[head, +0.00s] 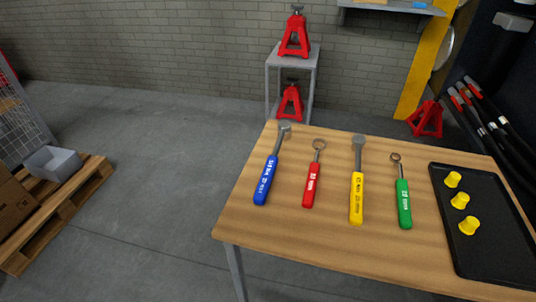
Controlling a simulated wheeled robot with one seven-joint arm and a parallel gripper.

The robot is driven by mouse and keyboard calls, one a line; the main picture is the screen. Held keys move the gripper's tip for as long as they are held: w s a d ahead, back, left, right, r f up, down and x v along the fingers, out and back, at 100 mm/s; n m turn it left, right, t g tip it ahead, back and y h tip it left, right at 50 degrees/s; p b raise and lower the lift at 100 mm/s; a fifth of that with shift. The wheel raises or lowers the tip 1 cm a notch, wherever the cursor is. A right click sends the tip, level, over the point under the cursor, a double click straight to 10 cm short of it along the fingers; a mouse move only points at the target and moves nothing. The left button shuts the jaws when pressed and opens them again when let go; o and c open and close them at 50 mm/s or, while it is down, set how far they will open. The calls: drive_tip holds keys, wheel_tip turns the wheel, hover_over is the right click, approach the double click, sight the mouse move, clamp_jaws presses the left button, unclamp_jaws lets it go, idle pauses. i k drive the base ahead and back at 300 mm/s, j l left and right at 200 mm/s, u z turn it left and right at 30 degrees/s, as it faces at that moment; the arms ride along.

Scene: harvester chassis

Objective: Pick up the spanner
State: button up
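Several hand tools lie apart in a row on the wooden table (262,224), heads toward the far edge. From left they are a blue-handled tool (267,180), a red-handled one (311,186), a yellow-handled one (357,197) and a green-handled one (403,203). The red and green tools end in grey ring-shaped heads. The blue and yellow ones have broader grey heads whose detail is too small to tell. The handle lettering is not readable, so I cannot tell for sure which is the spanner. My gripper is not in view.
A black tray (488,245) with yellow cup-like pieces (460,200) is at the table's right. Behind stands a grey stand (312,64) with red jacks (296,36); another red jack (426,120) is at right. A pallet (55,220) lies left. The floor between is clear.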

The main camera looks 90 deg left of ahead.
sight(309, 193)
drive_tip(key=u, duration=1.8)
drive_tip(key=z, duration=2.3)
drive_tip(key=u, duration=2.3)
drive_tip(key=l+u, duration=0.1)
drive_tip(key=l, duration=0.15)
